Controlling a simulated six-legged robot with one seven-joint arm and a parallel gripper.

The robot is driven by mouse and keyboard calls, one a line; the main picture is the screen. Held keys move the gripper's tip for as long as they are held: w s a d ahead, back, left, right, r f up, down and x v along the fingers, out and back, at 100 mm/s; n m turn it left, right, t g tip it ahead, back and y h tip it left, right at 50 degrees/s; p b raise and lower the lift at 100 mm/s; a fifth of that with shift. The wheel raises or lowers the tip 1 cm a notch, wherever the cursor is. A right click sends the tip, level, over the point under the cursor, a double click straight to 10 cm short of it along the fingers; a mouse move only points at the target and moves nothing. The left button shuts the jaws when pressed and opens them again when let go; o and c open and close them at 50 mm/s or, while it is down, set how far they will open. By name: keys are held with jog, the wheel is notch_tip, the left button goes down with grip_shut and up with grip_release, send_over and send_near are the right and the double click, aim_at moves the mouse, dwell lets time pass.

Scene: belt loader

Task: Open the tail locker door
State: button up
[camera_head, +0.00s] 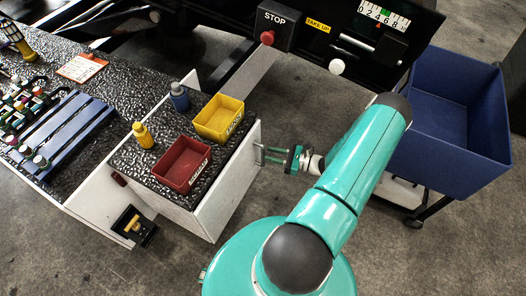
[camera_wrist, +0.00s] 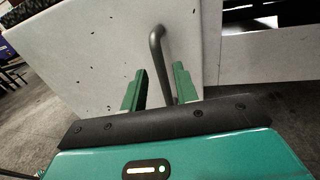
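The locker's white end panel (camera_head: 232,180) stands under the dark speckled top, and looks flush with the cabinet. It also fills much of the wrist view (camera_wrist: 95,60). A dark grey bent bar handle (camera_wrist: 157,48) sticks out from this panel. My gripper (camera_head: 268,155) is at the panel's right face, at the handle. In the wrist view its two green fingers (camera_wrist: 159,70) are apart, with the handle's bar between them, nearer the right finger. A gap shows on the left side of the bar. The handle's lower end is hidden behind my gripper body.
A red bin (camera_head: 183,165), a yellow bin (camera_head: 219,118), a yellow bottle (camera_head: 143,135) and a blue bottle (camera_head: 179,97) stand on the top. A blue open cart (camera_head: 455,130) is at the right. The dark belt machine with a red stop button (camera_head: 267,38) is behind.

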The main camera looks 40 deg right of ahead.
aim_at(264, 164)
jog(key=shift+x, duration=2)
grip_shut()
